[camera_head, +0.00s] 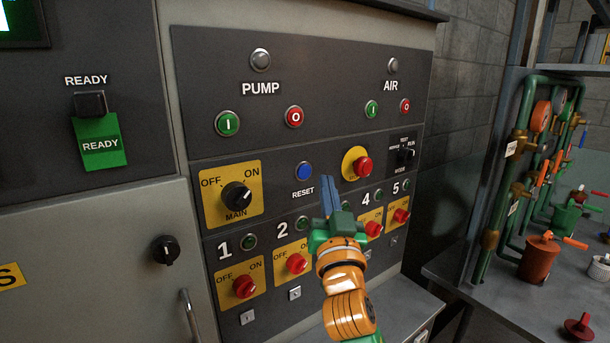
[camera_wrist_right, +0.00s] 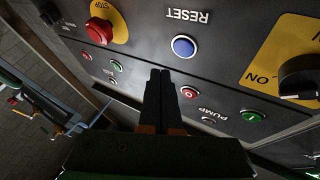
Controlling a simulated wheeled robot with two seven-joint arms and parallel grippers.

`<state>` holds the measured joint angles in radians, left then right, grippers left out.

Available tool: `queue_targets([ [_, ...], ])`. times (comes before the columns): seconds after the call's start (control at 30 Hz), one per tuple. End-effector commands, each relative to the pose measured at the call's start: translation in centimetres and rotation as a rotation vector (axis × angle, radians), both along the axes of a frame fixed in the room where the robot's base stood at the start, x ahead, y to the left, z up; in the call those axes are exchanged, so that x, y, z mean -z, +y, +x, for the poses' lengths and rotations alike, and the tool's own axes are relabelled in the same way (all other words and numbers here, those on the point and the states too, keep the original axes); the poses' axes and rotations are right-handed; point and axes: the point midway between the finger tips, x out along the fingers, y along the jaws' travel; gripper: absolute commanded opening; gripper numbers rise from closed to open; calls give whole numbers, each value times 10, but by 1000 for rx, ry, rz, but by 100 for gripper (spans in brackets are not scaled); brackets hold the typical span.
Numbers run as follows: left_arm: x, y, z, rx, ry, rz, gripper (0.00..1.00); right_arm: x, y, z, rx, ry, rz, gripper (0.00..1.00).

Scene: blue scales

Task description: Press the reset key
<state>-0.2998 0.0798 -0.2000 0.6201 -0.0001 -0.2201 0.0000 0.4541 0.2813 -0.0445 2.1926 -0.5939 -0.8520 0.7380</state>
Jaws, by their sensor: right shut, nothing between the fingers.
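The reset key is a round blue button (camera_head: 304,171) on the dark control panel, just above the white RESET label (camera_head: 303,192). It also shows in the right wrist view (camera_wrist_right: 184,46), where the picture is upside down. My right gripper (camera_head: 328,181) is shut and empty, with its fingers pointing up in front of the panel. Its tips appear just right of and slightly below the blue button in the head view. In the right wrist view the fingertips (camera_wrist_right: 160,72) lie beside the button, apart from it in the picture. My left gripper is not in view.
A red stop button (camera_head: 363,167) on yellow sits right of the blue one. The black MAIN knob (camera_head: 236,196) is to the left. Red knobs (camera_head: 296,263) line the row below. Pump and air buttons (camera_head: 294,117) are above. A bench (camera_head: 480,290) with pipes stands at right.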

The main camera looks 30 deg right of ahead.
Motion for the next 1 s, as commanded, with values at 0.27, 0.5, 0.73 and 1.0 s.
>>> queue_targets([
  [0.27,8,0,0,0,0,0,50,1,2,28,-1,1,1,0],
  [0.5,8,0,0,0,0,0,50,0,3,32,-2,0,-1,0],
  [0.73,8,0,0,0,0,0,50,0,3,32,-1,0,0,0],
  [1.0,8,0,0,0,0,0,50,0,3,32,-1,0,0,0],
])
